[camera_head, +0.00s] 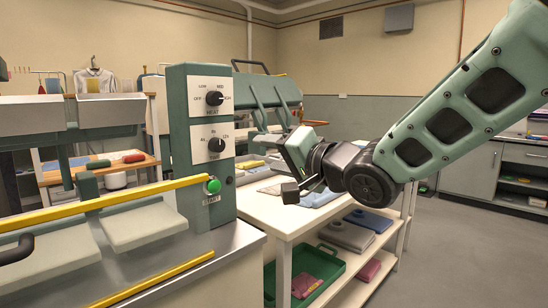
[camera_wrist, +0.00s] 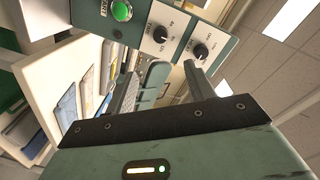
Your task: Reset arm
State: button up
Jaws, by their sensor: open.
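My gripper (camera_head: 296,170) is at the end of my arm, which reaches in from the upper right in the head view. It is open and empty, and hangs in the air to the right of a green control box (camera_head: 180,147). The box carries two black knobs and a lit green button (camera_head: 214,186). In the wrist view, the two fingers (camera_wrist: 172,85) stand apart with nothing between them. The box's button (camera_wrist: 122,11) and knobs show beyond them. They look apart from the box, but the exact gap is hard to tell.
A press with yellow bars (camera_head: 120,205) stands on a metal counter at the left. A white table (camera_head: 290,222) with folded cloths stands below my gripper. A green tray (camera_head: 318,285) sits on its lower shelf. Cabinets (camera_head: 475,170) stand at the right. Open floor lies between.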

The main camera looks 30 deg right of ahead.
jog(key=s+a+f+n+g+h, duration=0.1)
jog(key=s+a+f+n+g, duration=0.5)
jog(key=f, duration=0.4)
jog(key=s+a+f+n+g+h, duration=0.2)
jog(key=s+a+f+n+g, duration=0.35)
jog(key=s+f, duration=0.4)
jog(key=s+f+n+g+h, duration=0.1)
jog(key=s+f+n+g, duration=0.3)
jog(key=s, duration=0.5)
notch_tip(320, 180, up, 14)
jog(key=g+p, duration=0.1)
jog(key=p, duration=1.1)
jog(key=shift+s+f, duration=0.2)
jog(key=shift+d, duration=0.1)
